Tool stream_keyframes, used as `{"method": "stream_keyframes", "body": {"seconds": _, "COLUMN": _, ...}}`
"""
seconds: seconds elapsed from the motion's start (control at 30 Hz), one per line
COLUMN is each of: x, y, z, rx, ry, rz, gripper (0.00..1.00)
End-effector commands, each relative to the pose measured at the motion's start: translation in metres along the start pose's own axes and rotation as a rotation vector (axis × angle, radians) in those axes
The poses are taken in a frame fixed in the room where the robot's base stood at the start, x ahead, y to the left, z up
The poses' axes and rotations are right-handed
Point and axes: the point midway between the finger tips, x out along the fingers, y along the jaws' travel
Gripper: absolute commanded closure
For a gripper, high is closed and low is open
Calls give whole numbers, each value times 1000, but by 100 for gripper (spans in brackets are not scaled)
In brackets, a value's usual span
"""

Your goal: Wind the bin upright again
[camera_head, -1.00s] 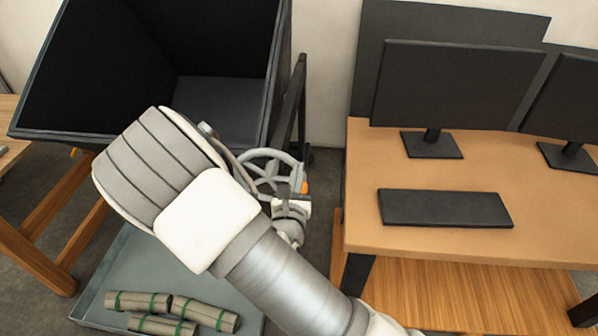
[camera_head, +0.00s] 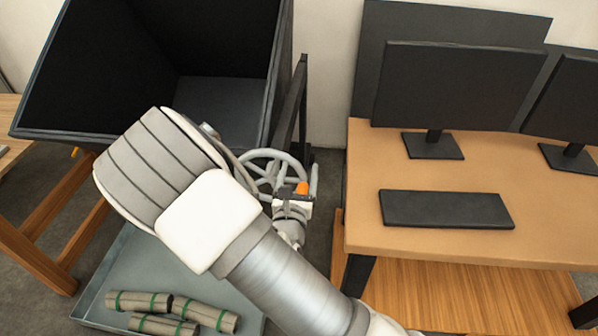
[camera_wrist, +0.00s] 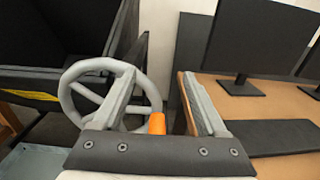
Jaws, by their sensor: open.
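The large black bin (camera_head: 75,134) is tilted with its open mouth toward me at the upper left of the head view. A grey handwheel (camera_head: 272,156) stands at its right side and also shows in the wrist view (camera_wrist: 66,98). An orange knob (camera_head: 302,188) is by the wheel's right rim. My gripper (camera_wrist: 156,75) is open, and the knob (camera_wrist: 157,123) shows between its two fingers. The left finger overlaps the wheel's right part in the wrist view. I cannot tell whether either finger touches the knob. My arm hides part of the bin's lower front.
A grey tray (camera_head: 108,258) below the bin holds several green-banded rolls (camera_head: 205,313). To the right, a wooden desk (camera_head: 440,235) carries monitors (camera_head: 455,85) and a keyboard (camera_head: 445,208). A dark upright post (camera_head: 300,100) stands behind the wheel. A wooden frame (camera_head: 35,245) is at left.

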Motion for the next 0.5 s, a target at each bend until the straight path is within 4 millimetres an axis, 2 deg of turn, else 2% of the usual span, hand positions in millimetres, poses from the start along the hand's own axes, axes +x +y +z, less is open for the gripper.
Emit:
{"method": "stream_keyframes", "body": {"seconds": 0.3, "x": -2, "y": 0, "z": 0, "rx": 0, "ry": 0, "rz": 0, "gripper": 25}}
{"method": "stream_keyframes", "body": {"seconds": 0.5, "x": -23, "y": 0, "z": 0, "rx": -1, "ry": 2, "rz": 2, "gripper": 25}}
